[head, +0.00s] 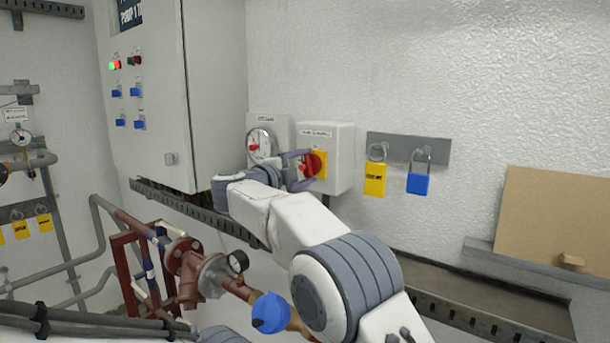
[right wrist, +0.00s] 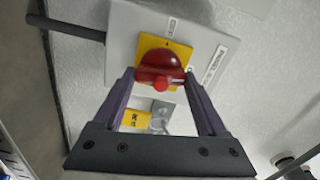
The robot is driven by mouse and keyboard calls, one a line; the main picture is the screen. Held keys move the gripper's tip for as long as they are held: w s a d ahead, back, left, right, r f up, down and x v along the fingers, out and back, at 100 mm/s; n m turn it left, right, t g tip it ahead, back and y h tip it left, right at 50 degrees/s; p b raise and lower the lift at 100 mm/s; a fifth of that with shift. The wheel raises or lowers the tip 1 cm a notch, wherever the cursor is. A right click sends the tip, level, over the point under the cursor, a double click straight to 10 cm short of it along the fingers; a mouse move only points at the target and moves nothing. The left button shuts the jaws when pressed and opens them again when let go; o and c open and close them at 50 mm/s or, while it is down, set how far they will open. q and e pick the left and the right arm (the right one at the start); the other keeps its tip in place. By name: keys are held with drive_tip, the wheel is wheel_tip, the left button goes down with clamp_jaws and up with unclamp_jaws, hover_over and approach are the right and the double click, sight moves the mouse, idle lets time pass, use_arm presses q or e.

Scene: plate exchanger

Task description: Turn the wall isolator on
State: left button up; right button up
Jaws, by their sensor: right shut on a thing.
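The wall isolator (head: 343,164) is a white box on the wall with a yellow plate (head: 322,158) and a red rotary handle (head: 312,166). My right gripper (head: 304,164) is at its front, shut on the red handle. In the right wrist view, my right gripper (right wrist: 159,80) has one finger on each side of the red handle (right wrist: 160,66), in front of the yellow plate (right wrist: 151,48). The fingers hide part of the handle in the head view, and I cannot tell its on or off position. My left gripper is not in view.
A white box with a round dial (head: 260,143) is left of the isolator, beside a grey cabinet (head: 150,90). Yellow (head: 375,180) and blue (head: 418,183) padlocks hang to the right. Pipes with a gauge (head: 238,262) stand below. A brown board (head: 550,215) is far right.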

drive_tip(key=shift+a+f+m+b, duration=0.15)
drive_tip(key=shift+m+b, duration=0.1)
drive_tip(key=shift+m, duration=0.25)
drive_tip(key=shift+f+m+b, duration=0.15)
drive_tip(key=shift+m+b, duration=0.1)
drive_tip(key=shift+m, duration=0.25)
drive_tip(key=o, duration=1.2)
drive_tip(key=shift+o, duration=0.5)
drive_tip(key=shift+r, duration=0.15)
drive_tip(key=b+v, duration=0.3)
drive_tip(key=v, duration=0.7)
drive_tip(key=shift+s+b, duration=0.25)
drive_tip(key=shift+b, duration=0.05)
drive_tip(key=shift+w, duration=0.1)
drive_tip(key=p+x, duration=0.3)
drive_tip(key=x, duration=0.7)
drive_tip(key=shift+w+r+p, duration=0.15)
drive_tip(key=shift+p, duration=0.25)
